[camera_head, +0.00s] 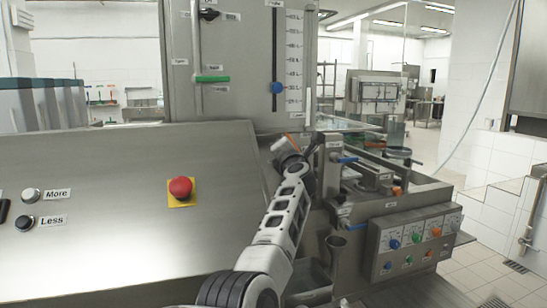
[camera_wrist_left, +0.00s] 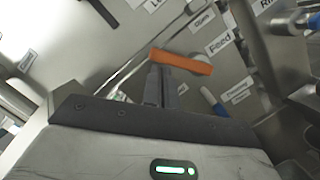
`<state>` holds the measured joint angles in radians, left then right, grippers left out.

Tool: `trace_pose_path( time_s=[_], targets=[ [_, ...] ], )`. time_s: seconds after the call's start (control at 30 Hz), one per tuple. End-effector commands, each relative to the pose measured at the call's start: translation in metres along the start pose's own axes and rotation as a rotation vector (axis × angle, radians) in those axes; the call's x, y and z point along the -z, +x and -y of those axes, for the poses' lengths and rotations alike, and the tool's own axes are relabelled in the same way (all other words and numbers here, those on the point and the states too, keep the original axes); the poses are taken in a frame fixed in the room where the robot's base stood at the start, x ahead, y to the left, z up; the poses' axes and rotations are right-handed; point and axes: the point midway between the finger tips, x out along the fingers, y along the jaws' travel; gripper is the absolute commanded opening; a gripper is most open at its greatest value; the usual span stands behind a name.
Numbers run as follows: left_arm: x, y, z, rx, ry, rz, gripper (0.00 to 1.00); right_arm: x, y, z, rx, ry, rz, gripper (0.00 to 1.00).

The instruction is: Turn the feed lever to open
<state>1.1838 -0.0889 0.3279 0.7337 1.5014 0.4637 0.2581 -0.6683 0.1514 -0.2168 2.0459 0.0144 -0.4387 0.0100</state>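The feed lever has an orange handle (camera_wrist_left: 181,61) beside the "Feed" label in the left wrist view, tilted slightly down to the right. In the head view the orange handle (camera_head: 280,143) shows small at the panel's right corner. My left gripper (camera_wrist_left: 161,75) has its two fingers close together, with their tips at the left part of the handle. They look shut, with the handle across the tips rather than clearly between them. In the head view my left gripper (camera_head: 291,150) is partly hidden by its own wrist. My right gripper is in neither view.
The sloped steel panel (camera_head: 110,222) carries a red stop button (camera_head: 181,188) and the More and Less buttons. A blue-handled lever (camera_wrist_left: 213,101) lies close right of the gripper. A button box (camera_head: 412,240) and steel fittings stand to the right.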

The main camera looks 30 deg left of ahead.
Motion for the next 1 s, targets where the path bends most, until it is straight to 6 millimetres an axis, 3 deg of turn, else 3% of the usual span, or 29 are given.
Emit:
trace_pose_path(
  time_s=[0.23,1.0],
  targets=[
    [-0.026,0.002,0.005,0.008,-0.011,0.015,0.00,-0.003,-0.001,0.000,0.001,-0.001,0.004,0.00],
    [-0.043,0.002,0.004,0.008,-0.013,0.015,0.00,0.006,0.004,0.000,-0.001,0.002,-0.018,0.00]
  ],
)
